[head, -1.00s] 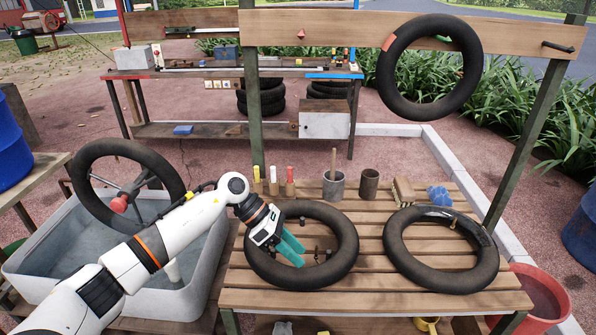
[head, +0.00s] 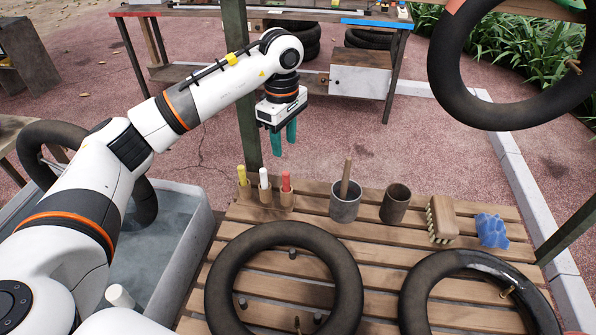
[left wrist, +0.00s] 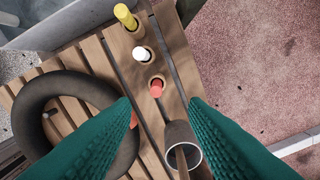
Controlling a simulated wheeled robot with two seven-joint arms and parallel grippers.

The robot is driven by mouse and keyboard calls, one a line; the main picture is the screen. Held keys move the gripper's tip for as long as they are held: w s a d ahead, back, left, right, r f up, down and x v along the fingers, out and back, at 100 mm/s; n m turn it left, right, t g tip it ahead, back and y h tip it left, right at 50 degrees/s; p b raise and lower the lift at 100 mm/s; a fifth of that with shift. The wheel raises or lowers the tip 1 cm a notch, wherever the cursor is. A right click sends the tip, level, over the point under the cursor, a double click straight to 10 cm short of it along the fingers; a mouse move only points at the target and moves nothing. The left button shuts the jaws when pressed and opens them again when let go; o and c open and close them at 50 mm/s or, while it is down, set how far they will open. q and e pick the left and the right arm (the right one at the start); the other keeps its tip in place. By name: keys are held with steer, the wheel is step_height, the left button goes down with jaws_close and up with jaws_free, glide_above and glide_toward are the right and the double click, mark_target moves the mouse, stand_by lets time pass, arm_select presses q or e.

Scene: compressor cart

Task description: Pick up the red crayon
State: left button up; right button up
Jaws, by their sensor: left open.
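The red crayon (head: 286,180) stands upright in the right-hand hole of a small wooden holder (head: 267,199) at the back left of the slatted table. A white crayon (head: 264,178) and a yellow crayon (head: 242,175) stand in line to its left. My left gripper (head: 284,140) is open and empty, pointing down above the holder. In the left wrist view the red crayon (left wrist: 156,88) shows between and beyond the teal fingers (left wrist: 160,125), not touched by them. My right gripper does not show.
A grey metal cup (head: 345,207) with a wooden handle stands just right of the holder. A brown cup (head: 396,204), a brush (head: 441,219) and a blue cloth (head: 492,230) are farther right. Black tubes (head: 285,285) lie in front. A green post (head: 236,90) rises behind the holder.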

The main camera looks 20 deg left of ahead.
mark_target(284, 173)
arm_select(q)
steer(key=f, duration=0.4)
steer(key=f+p, duration=0.1)
steer(key=f, duration=0.1)
steer(key=shift+s, duration=0.3)
steer(key=shift+f, duration=0.55)
step_height(284, 173, down, 4)
steer(key=shift+r+p, duration=0.2)
steer(key=shift+p, duration=0.4)
steer(key=shift+f, duration=0.45)
jaws_close()
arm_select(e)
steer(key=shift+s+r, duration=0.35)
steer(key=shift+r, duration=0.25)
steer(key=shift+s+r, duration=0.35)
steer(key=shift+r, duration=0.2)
